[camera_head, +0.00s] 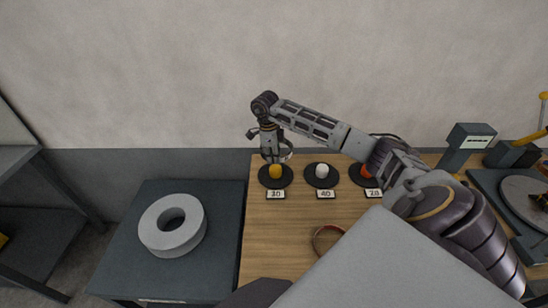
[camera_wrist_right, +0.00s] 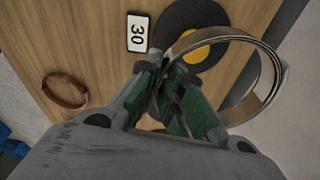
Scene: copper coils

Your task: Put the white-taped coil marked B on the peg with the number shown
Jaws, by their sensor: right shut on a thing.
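My right gripper (camera_head: 272,157) is shut on a thin pale coil (camera_wrist_right: 268,75), just above the yellow-topped peg (camera_head: 275,171) labelled 30 (camera_head: 276,194). In the right wrist view the coil's ring overlaps the yellow peg top (camera_wrist_right: 198,48) and its dark base; I cannot tell whether it is around the peg. No letter B can be read on it. My left gripper is not in view.
A copper-coloured coil (camera_head: 327,240) lies on the wooden table (camera_head: 259,235). A large pale ring (camera_head: 173,225) lies on the dark side table at left. A grey box with a small display (camera_head: 472,141), too small to read, and a round-plated machine (camera_head: 525,197) stand at right.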

